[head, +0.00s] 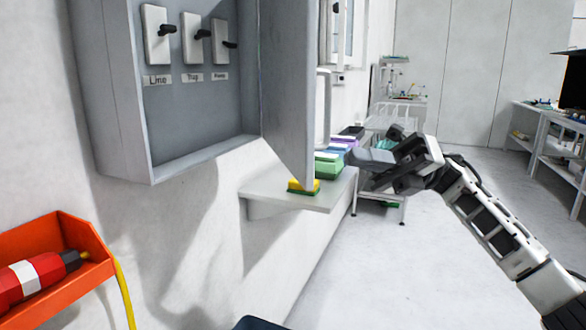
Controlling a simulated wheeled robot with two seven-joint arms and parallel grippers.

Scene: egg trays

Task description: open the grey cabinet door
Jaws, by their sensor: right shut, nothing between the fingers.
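The grey cabinet (105,85) hangs on the wall at the upper left. Its door (287,80) stands open, swung out on the cabinet's right side, with a vertical handle (323,108) on its far face. Inside, three black-levered switches (195,40) on white plates show above small labels. My right gripper (362,168) is to the right of the door and lower than most of it, apart from the handle. Its fingers are shut with nothing between them. My left gripper is out of view.
A wall shelf (262,196) below the door holds a yellow-and-green sponge (303,187) and a green box (328,166). An orange bin (75,236) with a red bottle (35,278) is at lower left. A white cart (403,110) stands behind my gripper. The floor (385,275) is clear.

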